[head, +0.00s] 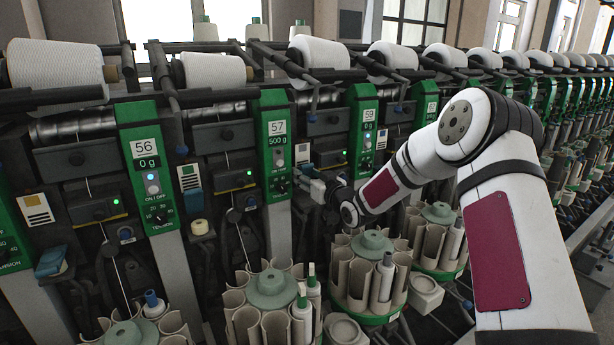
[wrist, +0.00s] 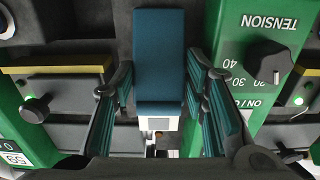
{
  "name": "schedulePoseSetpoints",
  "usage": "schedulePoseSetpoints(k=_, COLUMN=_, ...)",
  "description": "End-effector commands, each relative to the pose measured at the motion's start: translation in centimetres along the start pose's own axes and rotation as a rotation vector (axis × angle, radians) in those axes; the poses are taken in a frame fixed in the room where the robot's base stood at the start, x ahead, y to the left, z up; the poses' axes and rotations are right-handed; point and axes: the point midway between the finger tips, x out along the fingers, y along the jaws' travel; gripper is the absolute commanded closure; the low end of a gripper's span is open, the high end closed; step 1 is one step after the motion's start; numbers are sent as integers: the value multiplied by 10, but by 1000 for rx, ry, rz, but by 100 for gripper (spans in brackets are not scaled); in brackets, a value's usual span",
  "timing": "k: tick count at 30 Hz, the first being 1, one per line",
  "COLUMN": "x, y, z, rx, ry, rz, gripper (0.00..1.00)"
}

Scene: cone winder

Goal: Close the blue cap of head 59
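In the wrist view, which looks upside down, a blue cap (wrist: 158,60) lies between the two fingers of my gripper (wrist: 160,85). Below it in the picture is a small white part (wrist: 158,124). The fingers stand apart, one along each side of the cap, with narrow gaps; I cannot tell whether either touches it. The green panel of head 59 (wrist: 15,158) shows at the lower left. In the head view, my gripper (head: 314,187) is small and partly hidden, left of the panel marked 59 (head: 366,130).
The panel marked 57 (head: 277,140) stands close to my gripper; its tension knob (wrist: 268,62) shows in the wrist view. A winding box (wrist: 65,95) is beside the fingers. Round bobbin magazines (head: 270,290) stand below in front. Other heads continue on both sides.

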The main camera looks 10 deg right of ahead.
Motion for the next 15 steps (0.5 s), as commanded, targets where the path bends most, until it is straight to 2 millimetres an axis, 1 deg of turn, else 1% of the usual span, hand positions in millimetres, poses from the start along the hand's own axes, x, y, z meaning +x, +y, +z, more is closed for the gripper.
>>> schedulePoseSetpoints(k=5, x=0, y=1, z=3, rx=7, ry=24, rz=2, gripper=100)
schedulePoseSetpoints(k=15, x=-9, y=2, z=17, rx=9, ry=235, rz=2, gripper=100)
